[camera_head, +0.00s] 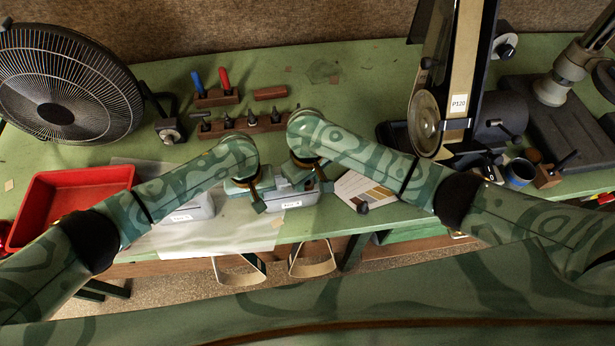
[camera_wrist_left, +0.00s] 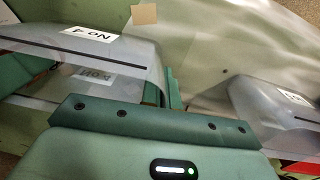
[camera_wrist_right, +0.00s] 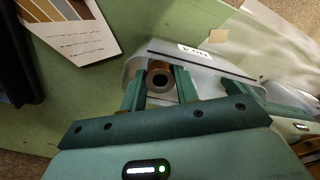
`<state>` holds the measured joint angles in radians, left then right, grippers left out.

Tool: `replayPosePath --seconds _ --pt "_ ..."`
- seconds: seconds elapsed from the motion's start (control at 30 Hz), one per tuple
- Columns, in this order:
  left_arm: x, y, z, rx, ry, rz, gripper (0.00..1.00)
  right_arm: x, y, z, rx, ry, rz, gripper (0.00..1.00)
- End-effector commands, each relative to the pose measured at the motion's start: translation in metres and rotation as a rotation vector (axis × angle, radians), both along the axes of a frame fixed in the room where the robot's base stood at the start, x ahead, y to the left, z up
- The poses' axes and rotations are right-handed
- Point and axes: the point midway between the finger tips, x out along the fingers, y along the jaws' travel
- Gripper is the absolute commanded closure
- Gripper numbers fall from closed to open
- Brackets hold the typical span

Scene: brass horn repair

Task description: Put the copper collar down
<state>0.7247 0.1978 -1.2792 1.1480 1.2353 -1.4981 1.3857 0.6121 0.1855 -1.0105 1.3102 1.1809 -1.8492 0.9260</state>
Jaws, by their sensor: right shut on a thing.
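In the head view the collar cannot be made out; the tub (camera_head: 289,202) stands near the bench's front edge. My left gripper (camera_head: 249,190) is at the tub's left side.
A second grey tub (camera_head: 196,207) stands to the left on a pale sheet (camera_head: 240,236). A red tray (camera_head: 72,190) and a fan (camera_head: 60,85) are farther left. A colour card (camera_head: 358,190) and a belt sander (camera_head: 455,90) are right. A wooden tool rack (camera_head: 245,125) stands behind.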

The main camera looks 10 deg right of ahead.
Motion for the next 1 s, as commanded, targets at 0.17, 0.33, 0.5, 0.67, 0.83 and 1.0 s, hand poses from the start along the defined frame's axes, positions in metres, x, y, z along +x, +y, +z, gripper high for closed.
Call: replayPosePath --seconds 0.17,0.33,0.5,0.67,0.83,1.0 --pt "0.0 0.0 0.0 0.0 0.0 0.0 1.0 0.0 0.0 0.0 0.0 0.0 0.0 0.61" --pt "0.0 0.0 0.0 0.0 0.0 0.0 1.0 0.0 0.0 0.0 0.0 0.0 0.0 0.61" --pt "0.0 0.0 0.0 0.0 -0.001 0.0 1.0 0.0 0.0 0.005 0.0 -0.001 0.001 0.61" --pt "0.0 0.0 0.0 0.0 -0.001 0.0 1.0 0.001 0.001 0.033 0.003 -0.004 0.002 0.61" --pt "0.0 0.0 0.0 0.0 0.0 0.0 1.0 0.001 0.0 0.076 0.002 -0.006 0.004 0.61" --pt "0.0 0.0 0.0 0.0 0.0 0.0 1.0 0.001 0.0 0.112 -0.001 -0.005 0.002 0.61"
